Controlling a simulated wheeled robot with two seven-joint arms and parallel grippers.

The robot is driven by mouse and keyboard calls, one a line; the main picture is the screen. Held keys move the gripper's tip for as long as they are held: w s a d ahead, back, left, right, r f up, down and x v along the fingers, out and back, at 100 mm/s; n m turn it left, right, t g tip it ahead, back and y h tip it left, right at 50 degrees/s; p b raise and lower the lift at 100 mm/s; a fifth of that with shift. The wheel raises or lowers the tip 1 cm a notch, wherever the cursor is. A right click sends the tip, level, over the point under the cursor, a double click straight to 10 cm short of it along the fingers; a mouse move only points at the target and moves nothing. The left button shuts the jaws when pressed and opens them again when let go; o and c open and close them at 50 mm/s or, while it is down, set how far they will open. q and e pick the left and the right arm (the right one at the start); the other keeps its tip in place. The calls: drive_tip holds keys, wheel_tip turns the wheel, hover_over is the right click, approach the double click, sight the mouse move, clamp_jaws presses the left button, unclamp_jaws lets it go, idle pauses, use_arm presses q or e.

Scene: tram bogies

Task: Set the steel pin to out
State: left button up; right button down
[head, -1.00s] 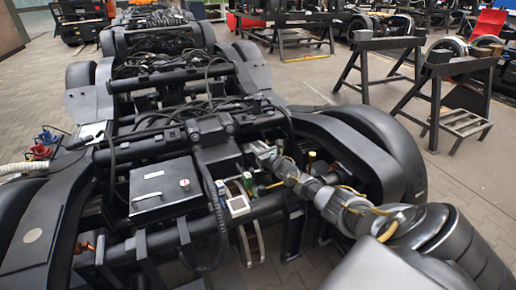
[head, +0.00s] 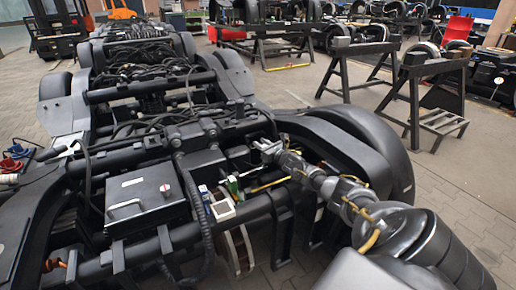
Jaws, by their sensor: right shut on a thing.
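My right gripper (head: 264,149) reaches in from the right over the black bogie frame (head: 262,205). It is shut. A thin light rod, seemingly the steel pin (head: 240,152), runs left from its fingertips toward the bogie's dark middle. The fingers and the frame parts hide much of the pin, so its exact seat cannot be seen. A green part (head: 233,185) and a small white-faced block (head: 222,209) sit just below and left of the gripper. My left gripper is not in view.
A black box with a handle (head: 145,198) sits left on the bogie. Hoses and cables cross the frame. A large curved side beam (head: 345,140) lies beyond my right arm. Trestles (head: 425,90) stand on open floor at the right.

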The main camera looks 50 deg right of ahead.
drive_tip(key=c, duration=1.1)
unclamp_jaws()
drive_tip(key=shift+r, duration=0.1)
use_arm(q)
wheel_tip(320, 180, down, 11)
drive_tip(key=p, duration=0.5)
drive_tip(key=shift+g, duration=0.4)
use_arm(e)
drive_tip(key=s+a+r, duration=0.9)
drive_tip(key=s+r, duration=0.1)
drive_tip(key=r, duration=0.3)
drive_tip(key=shift+a, duration=0.4)
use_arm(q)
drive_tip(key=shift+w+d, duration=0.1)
use_arm(e)
drive_tip(key=shift+f, duration=0.1)
